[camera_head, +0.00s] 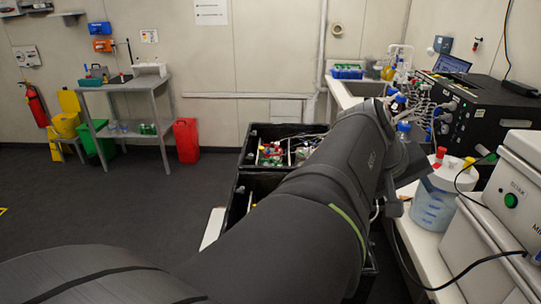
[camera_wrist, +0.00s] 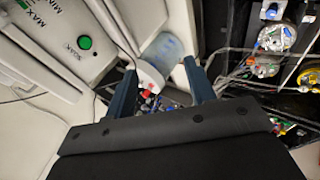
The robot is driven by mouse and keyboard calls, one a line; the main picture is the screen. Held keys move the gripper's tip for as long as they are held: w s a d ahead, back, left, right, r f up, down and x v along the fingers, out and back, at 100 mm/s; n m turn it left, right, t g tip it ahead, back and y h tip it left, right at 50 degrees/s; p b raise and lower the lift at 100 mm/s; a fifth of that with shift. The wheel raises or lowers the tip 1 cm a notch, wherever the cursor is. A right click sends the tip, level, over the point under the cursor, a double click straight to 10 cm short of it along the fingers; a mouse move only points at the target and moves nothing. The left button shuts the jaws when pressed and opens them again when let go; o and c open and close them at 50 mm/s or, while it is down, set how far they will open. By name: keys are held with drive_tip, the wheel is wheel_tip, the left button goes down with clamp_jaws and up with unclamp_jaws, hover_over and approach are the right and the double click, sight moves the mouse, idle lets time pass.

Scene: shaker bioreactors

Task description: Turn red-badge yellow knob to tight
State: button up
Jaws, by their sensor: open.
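I cannot pick out the red-badge yellow knob with certainty in either view. In the head view a small yellow part (camera_head: 470,163) and a red cap (camera_head: 438,157) show by a white jug with blue liquid (camera_head: 433,205) on the right bench. The jug also shows in the wrist view (camera_wrist: 164,52), beyond the space between my fingers, with a red part (camera_wrist: 148,92) near it. My gripper (camera_wrist: 160,84) is open with nothing between its two fingers. In the head view my arm reaches over the bench edge and its end is partly hidden beside the jug.
A white device with a green button (camera_head: 511,200) stands right of the jug, and a black unit (camera_head: 490,112) with tubing stands behind. Black crates (camera_head: 243,160) of parts stand below my arm. Cables hang along the bench front.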

drive_tip(key=w+a+f+n+y, duration=0.25)
drive_tip(key=w+a+f, duration=0.35)
drive_tip(key=w, duration=0.4)
drive_tip(key=w+a+f+n+y, duration=0.25)
drive_tip(key=w+a+f, duration=0.4)
drive_tip(key=w, duration=0.35)
drive_tip(key=w+a+f+n+y, duration=0.25)
drive_tip(key=w+a+f, duration=0.35)
drive_tip(key=a, duration=0.3)
drive_tip(key=w+a+f+n+y, duration=0.1)
drive_tip(key=w+a+f+y, duration=0.3)
drive_tip(key=w+a+f, duration=0.45)
drive_tip(key=shift+h, duration=0.25)
drive_tip(key=x, duration=0.5)
drive_tip(key=s+a+x, duration=0.1)
drive_tip(key=x, duration=0.9)
drive_tip(key=shift+s+a+f, duration=0.15)
drive_tip(key=shift+s+a, duration=0.15)
drive_tip(key=shift+s, duration=0.05)
drive_tip(key=c, duration=1)
